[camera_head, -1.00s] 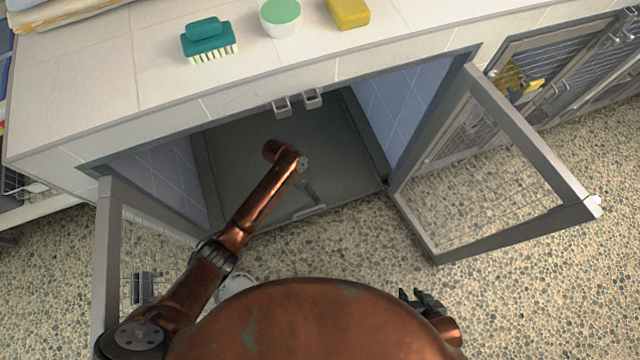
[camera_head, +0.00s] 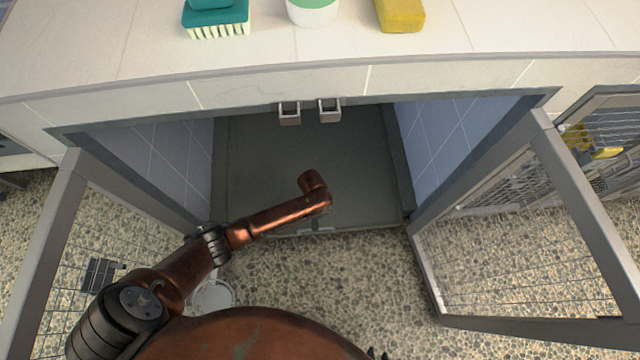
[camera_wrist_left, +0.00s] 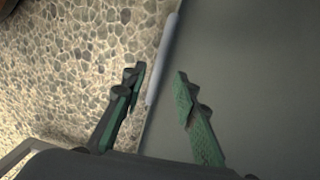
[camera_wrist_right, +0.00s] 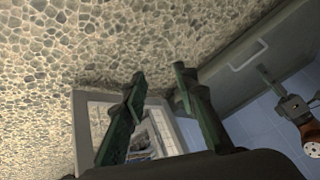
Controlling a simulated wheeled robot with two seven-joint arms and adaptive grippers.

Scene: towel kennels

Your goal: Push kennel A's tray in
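The dark grey tray (camera_head: 270,160) lies in the floor of the open kennel straight ahead, with a pale bar handle (camera_head: 316,231) on its front edge. I see no letter on the kennel. My left arm reaches over the tray's front part; its gripper is mostly hidden below the arm in the head view. In the left wrist view, my left gripper (camera_wrist_left: 160,72) has its fingers apart, with the tray's edge and handle (camera_wrist_left: 163,60) beyond them; contact cannot be told. My right gripper (camera_wrist_right: 160,73) is open and empty, and its view also shows the tray's handle (camera_wrist_right: 248,56).
Mesh doors stand open at left (camera_head: 45,260) and right (camera_head: 590,205). Two grey brackets (camera_head: 289,114) hang under the counter edge. A teal brush (camera_head: 216,18), a green-lidded tub (camera_head: 312,10) and a yellow sponge (camera_head: 400,14) sit on the counter. The pebbled floor before the tray is open.

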